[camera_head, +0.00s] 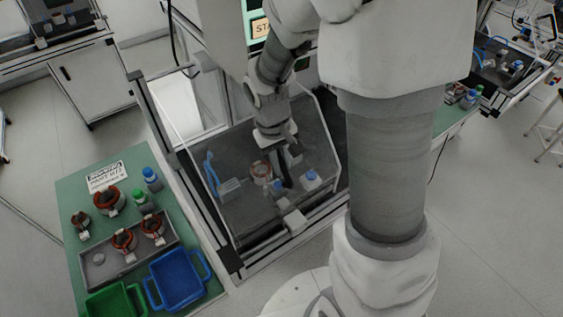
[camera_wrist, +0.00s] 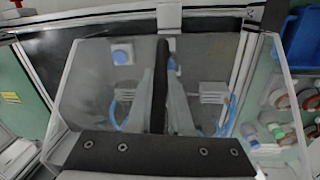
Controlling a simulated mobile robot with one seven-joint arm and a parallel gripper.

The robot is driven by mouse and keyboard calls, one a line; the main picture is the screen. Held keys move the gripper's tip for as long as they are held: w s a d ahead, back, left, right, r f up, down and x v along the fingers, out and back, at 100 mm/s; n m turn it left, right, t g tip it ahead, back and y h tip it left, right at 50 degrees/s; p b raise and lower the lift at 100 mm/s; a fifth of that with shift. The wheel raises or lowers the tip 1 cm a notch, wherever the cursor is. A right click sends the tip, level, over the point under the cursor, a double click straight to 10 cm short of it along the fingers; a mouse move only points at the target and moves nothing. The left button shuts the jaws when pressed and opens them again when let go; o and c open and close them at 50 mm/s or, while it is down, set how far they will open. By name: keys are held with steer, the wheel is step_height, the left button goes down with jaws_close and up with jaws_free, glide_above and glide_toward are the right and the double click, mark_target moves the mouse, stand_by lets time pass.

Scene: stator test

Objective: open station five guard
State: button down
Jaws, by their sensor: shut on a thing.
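The station guard (camera_head: 226,150) is a clear, grey-tinted cover with pale edges. It appears lowered over the station, and its clear panel (camera_wrist: 88,75) fills the middle of the wrist view. My gripper (camera_head: 287,180) is at the guard's front, with its dark fingers together. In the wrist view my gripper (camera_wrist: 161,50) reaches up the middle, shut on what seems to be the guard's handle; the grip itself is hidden. A white block (camera_head: 294,220) sits at the station's front edge, beyond the fingertips. A red-brown ringed stator (camera_head: 260,171) and a blue-topped block (camera_head: 311,177) show through the cover.
A green bench (camera_head: 70,205) stands left, with a grey tray (camera_head: 90,273), several stators, bottles, a blue bin (camera_head: 178,280) and a green bin (camera_head: 112,303). Dark frame posts (camera_head: 172,145) border the station. My own arm hides much of the right side.

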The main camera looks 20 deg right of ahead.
steer(key=w+d, duration=0.3)
steer(key=d, duration=0.7)
steer(key=w+d, duration=0.4)
steer(key=d, duration=0.7)
steer(key=w+d, duration=0.3)
steer(key=d, duration=0.8)
steer(key=shift+w+d+p, duration=0.2)
steer(key=shift+w+p, duration=0.1)
steer(key=shift+p, duration=0.05)
steer(key=c, duration=0.8)
jaws_free()
steer(key=shift+a, duration=0.1)
steer(key=shift+c, duration=0.2)
steer(key=shift+r, duration=0.1)
step_height(320, 180, up, 17)
steer(key=a+b, duration=0.1)
steer(key=a, duration=0.1)
steer(key=shift+s, duration=0.2)
steer(key=shift+a, duration=0.1)
steer(key=shift+r, duration=0.1)
